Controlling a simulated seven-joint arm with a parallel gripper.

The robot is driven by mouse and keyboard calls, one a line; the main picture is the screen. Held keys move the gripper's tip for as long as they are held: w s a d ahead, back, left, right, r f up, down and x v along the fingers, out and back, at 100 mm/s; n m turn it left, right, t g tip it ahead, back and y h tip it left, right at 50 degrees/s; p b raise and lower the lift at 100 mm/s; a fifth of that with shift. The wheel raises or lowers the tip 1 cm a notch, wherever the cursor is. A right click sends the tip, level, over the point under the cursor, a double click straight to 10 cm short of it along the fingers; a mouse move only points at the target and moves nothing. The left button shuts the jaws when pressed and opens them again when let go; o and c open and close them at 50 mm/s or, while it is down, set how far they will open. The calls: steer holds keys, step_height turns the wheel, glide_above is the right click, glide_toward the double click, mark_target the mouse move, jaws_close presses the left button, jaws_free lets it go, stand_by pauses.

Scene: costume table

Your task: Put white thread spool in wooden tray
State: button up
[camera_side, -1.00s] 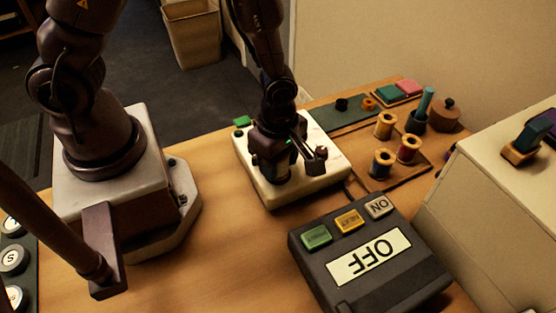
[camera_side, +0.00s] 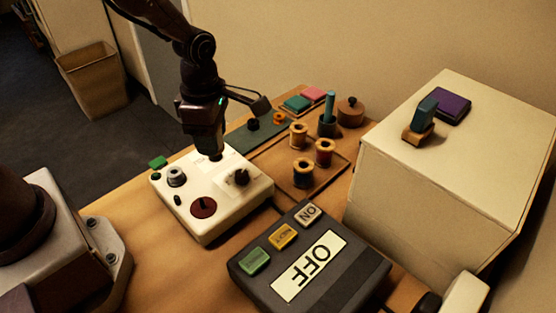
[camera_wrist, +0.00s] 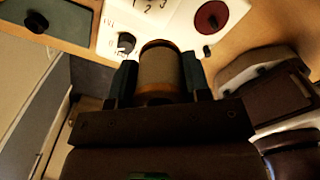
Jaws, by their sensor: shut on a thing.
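My gripper (camera_side: 208,153) is raised over the back part of the white control box in the side view. In the wrist view its two dark fingers (camera_wrist: 161,75) are shut on a spool with pale thread and a brown rim, the white thread spool (camera_wrist: 162,68). In the side view the spool is mostly hidden and hard to tell from the box. The shallow wooden tray (camera_side: 276,160) lies to the right of my gripper. A yellowish spool (camera_side: 299,136), a red spool (camera_side: 324,151) and a blue spool (camera_side: 303,173) stand upright on it.
The white control box (camera_side: 228,213) with knobs is below my gripper. A dark button box (camera_side: 311,262) stands in front of the tray, and a large cream block (camera_side: 440,165) to its right.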

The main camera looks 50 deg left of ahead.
steer(key=w+f, duration=0.4)
steer(key=w, duration=0.6)
glide_above(273, 162)
steer(key=f, duration=0.5)
steer(key=shift+s+f, duration=0.1)
steer(key=shift+s, duration=0.3)
steer(key=shift+w+f, duration=0.15)
steer(key=shift+f, duration=0.05)
steer(key=shift+w+f, duration=0.15)
steer(key=shift+f, duration=0.75)
steer(key=shift+w+f, duration=0.1)
steer(key=shift+f, duration=0.75)
steer(key=shift+f, duration=0.15)
steer(key=o, duration=0.9)
step_height(273, 162, up, 12)
steer(key=shift+r, duration=0.25)
